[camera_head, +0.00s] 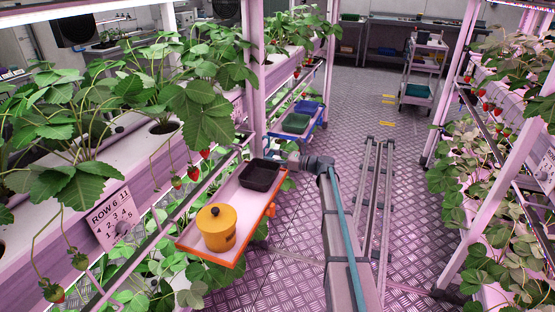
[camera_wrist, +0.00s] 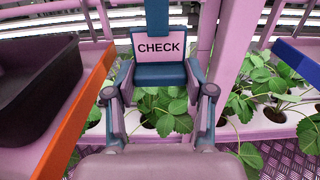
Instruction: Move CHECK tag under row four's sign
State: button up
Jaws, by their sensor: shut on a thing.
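The CHECK tag (camera_wrist: 160,47) is a pale pink plate with black letters, above a dark blue block in the wrist view. My gripper (camera_wrist: 160,75) is shut on it, one finger at each side, and the tag faces the camera upright. In the head view my gripper (camera_head: 283,158) is by the rack post, just past the dark tray; the tag cannot be made out there. A white sign (camera_head: 113,217) hangs on the near left rack and reads "ROW" with several numbers; which row it marks is unclear. Another small sign (camera_head: 546,172) on the right rack is unreadable.
An orange-edged shelf (camera_head: 190,237) juts from the left rack, holding a yellow pot (camera_head: 216,228) and a black tray (camera_head: 260,175). A blue-edged shelf (camera_head: 310,133) with bins lies beyond. Plants and berries hang close by. The aisle floor (camera_head: 420,215) is clear; a cart (camera_head: 422,75) stands far back.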

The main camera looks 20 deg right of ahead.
jog(key=f+b+x, duration=0.1)
jog(key=b+x, duration=0.1)
jog(key=x, duration=0.6)
jog(key=shift+f, duration=0.25)
dwell(0.4)
jog(key=o, duration=1.2)
jog(key=shift+c, duration=0.2)
jog(key=shift+d, duration=0.1)
